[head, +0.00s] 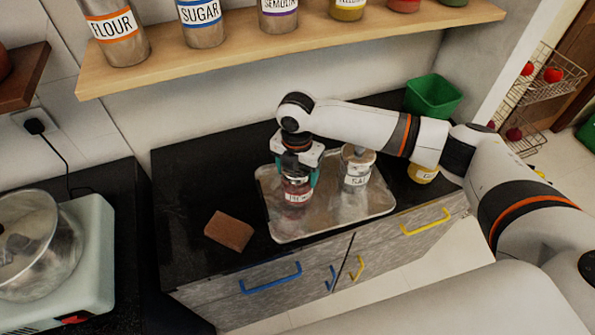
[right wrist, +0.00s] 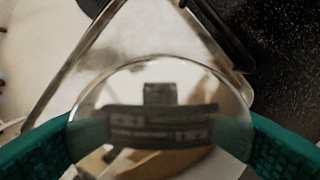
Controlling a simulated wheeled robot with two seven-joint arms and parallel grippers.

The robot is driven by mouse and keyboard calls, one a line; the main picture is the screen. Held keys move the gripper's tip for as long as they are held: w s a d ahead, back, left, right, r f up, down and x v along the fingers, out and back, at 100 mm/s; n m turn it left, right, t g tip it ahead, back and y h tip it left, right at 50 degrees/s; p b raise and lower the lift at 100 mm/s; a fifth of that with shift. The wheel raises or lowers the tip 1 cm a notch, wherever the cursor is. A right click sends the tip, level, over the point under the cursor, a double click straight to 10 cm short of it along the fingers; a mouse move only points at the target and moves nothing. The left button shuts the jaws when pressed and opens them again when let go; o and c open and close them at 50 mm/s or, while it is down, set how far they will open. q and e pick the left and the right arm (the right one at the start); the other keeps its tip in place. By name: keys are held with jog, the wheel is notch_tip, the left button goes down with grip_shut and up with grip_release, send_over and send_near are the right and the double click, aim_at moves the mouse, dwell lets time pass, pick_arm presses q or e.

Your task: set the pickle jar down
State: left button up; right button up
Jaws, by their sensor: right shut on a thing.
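The pickle jar (head: 296,197), a reddish jar with a white label only partly legible, is upright over the left part of a silver metal tray (head: 287,236). My right gripper (head: 297,178) points down from above, with its teal fingers shut on the jar's upper part. In the right wrist view the jar's shiny round lid (right wrist: 160,90) fills the middle between the teal fingers. I cannot tell whether the jar's base touches the tray. My left gripper is not in view.
A salt canister (head: 357,170) stands on the tray, right of the jar. A brown block (head: 229,231) lies left of the tray on the black counter (head: 183,190). A yellow-labelled jar (head: 423,174) and green bin (head: 433,95) are to the right. A wooden shelf (head: 250,48) with canisters hangs above.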

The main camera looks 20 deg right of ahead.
jog(key=shift+f, duration=0.45)
jog(key=o, duration=1.5)
jog(key=shift+f, duration=0.2)
jog(key=shift+c, duration=0.2)
notch_tip(320, 180, up, 12)
jog(key=shift+r+b, duration=0.2)
jog(key=shift+b, duration=0.8)
